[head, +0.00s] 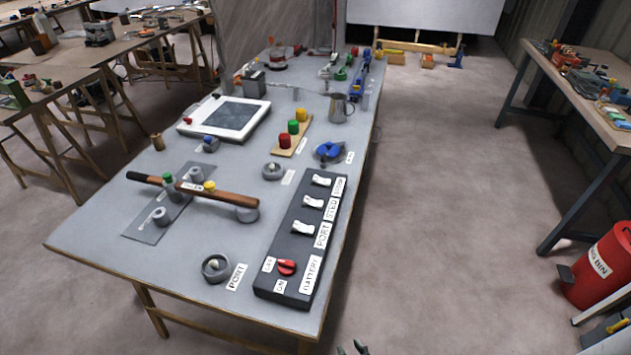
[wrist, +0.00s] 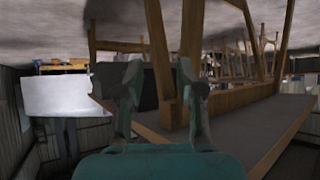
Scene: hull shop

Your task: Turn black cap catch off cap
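I cannot single out a black cap or its catch for certain. In the head view, a wooden bar (head: 232,197) with a black left end lies across the left part of the bench, with a small label on it. A yellow knob (head: 209,185) shows at the bar, and a green-topped peg (head: 168,180) stands beside it. A blue-topped fitting (head: 329,150) with dark parts sits farther back, near a small label. My gripper (head: 352,349) barely shows at the bottom edge, off the bench. In the wrist view my gripper (wrist: 160,92) has its fingers apart, with nothing between them.
A black switch panel (head: 297,262) with white rockers and a red knob is at the bench's right front. A round fitting (head: 216,267) sits at its left. A metal jug (head: 340,107) stands farther back. Floor right of the bench is clear up to a red bin (head: 600,266).

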